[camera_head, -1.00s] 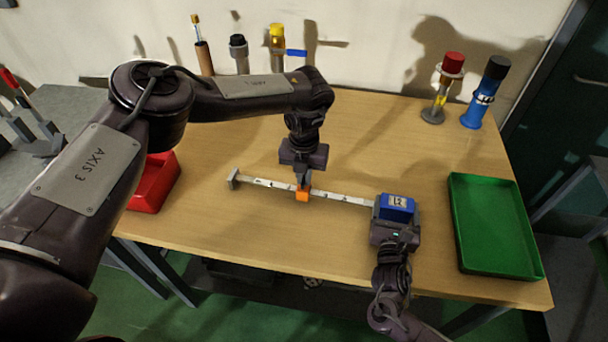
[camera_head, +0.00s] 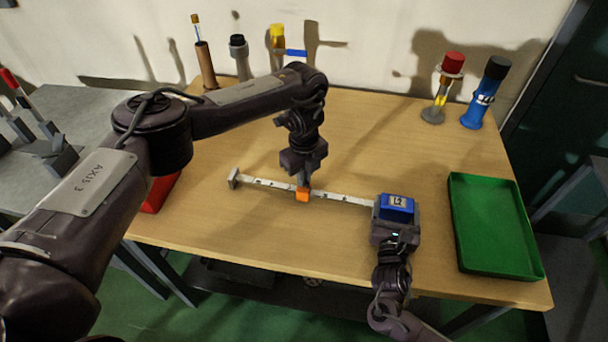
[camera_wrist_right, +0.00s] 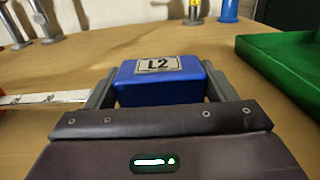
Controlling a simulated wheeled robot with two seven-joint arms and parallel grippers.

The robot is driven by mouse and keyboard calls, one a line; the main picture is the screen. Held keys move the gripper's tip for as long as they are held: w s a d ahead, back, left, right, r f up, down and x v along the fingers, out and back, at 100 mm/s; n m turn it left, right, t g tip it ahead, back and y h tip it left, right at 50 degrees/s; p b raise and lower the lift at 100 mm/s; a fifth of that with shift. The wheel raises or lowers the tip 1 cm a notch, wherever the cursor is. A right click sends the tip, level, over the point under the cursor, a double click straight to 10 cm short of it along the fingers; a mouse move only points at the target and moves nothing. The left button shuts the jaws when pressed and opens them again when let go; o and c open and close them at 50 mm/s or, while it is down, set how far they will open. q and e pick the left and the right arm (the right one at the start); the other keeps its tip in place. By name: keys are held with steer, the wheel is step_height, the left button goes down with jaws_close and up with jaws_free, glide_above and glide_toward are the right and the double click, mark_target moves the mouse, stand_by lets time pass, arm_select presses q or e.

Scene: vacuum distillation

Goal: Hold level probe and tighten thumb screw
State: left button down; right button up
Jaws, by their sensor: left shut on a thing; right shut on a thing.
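The level probe lies on the wooden table as a long pale marked bar (camera_head: 344,198) with a blue block labelled L2 (camera_head: 396,207) at its right end. A grey end piece (camera_head: 234,178) is at its left end. My right gripper (camera_head: 396,218) is shut on the blue block, which also shows between the fingers in the right wrist view (camera_wrist_right: 160,80). An orange piece (camera_head: 302,195), apparently the thumb screw, sits at the middle of the bar. My left gripper (camera_head: 303,184) points down from above and is shut on this orange piece; its fingertips are partly hidden.
A green tray (camera_head: 455,215) stands to the right of the blue block. A red bin (camera_head: 158,192) is at the left, partly behind my left arm. Red-capped (camera_head: 443,85) and blue (camera_head: 484,93) cylinders stand at the back right. Several other upright pieces stand at the back left.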

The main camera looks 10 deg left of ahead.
arm_select(q)
steer(key=shift+n, duration=1.7)
steer(key=c, duration=1.5)
jaws_free()
step_height(320, 180, up, 12)
